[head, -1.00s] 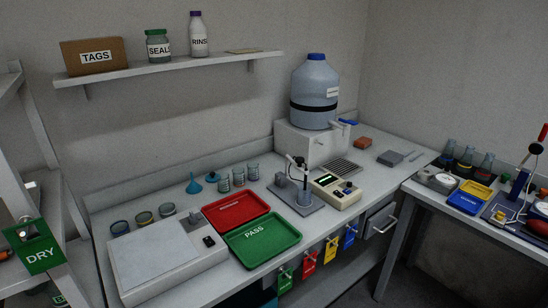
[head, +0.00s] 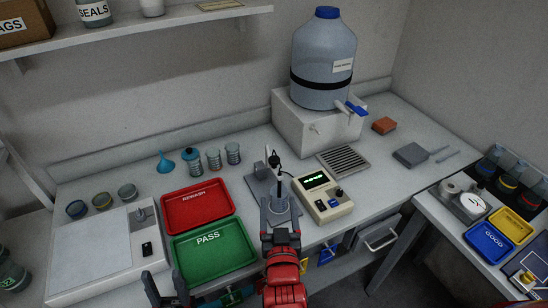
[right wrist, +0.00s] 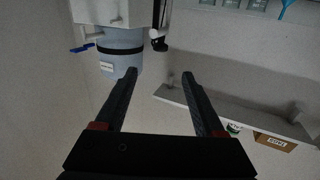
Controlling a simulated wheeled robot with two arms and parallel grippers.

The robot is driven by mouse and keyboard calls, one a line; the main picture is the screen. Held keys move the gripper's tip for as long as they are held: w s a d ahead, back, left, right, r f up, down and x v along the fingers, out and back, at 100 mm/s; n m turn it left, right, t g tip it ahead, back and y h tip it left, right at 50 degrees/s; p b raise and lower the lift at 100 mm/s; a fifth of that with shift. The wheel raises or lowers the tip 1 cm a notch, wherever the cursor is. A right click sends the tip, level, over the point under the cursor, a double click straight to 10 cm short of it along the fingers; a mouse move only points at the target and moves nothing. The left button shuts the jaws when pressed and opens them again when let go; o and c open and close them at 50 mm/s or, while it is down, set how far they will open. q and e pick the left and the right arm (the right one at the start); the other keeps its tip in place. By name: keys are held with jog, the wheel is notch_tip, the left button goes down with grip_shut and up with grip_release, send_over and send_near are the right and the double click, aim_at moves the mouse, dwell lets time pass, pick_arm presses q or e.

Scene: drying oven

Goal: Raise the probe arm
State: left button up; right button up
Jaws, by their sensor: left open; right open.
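The probe stand (head: 256,186) sits in the middle of the bench, with a dark upright probe arm (head: 278,160) on it; whether the arm is raised or lowered is hard to tell. My right gripper (head: 281,208) is open and empty in front of the stand, hiding part of its base. In the right wrist view the dark end of the probe arm (right wrist: 159,42) shows beyond the open fingers (right wrist: 159,76), apart from them. The meter (head: 322,196) with a lit green display stands right of the stand. My left gripper (head: 165,286) is open at the bench's front edge.
The red tray (head: 196,206) and green PASS tray (head: 212,252) lie left of the stand. A large blue bottle (head: 322,65) on a white block (head: 300,128) stands behind. A drain grate (head: 343,160) lies behind the meter. Several small jars stand at the back left.

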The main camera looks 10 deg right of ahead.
aim_at(275, 164)
jog(key=w, duration=0.5)
jog(key=w+p, duration=0.1)
jog(key=w, duration=0.4)
jog(key=w+d+p, duration=0.1)
jog(key=w, duration=0.4)
jog(key=shift+d+r, duration=0.1)
jog(key=shift+w, duration=0.7)
grip_shut()
dwell(0.3)
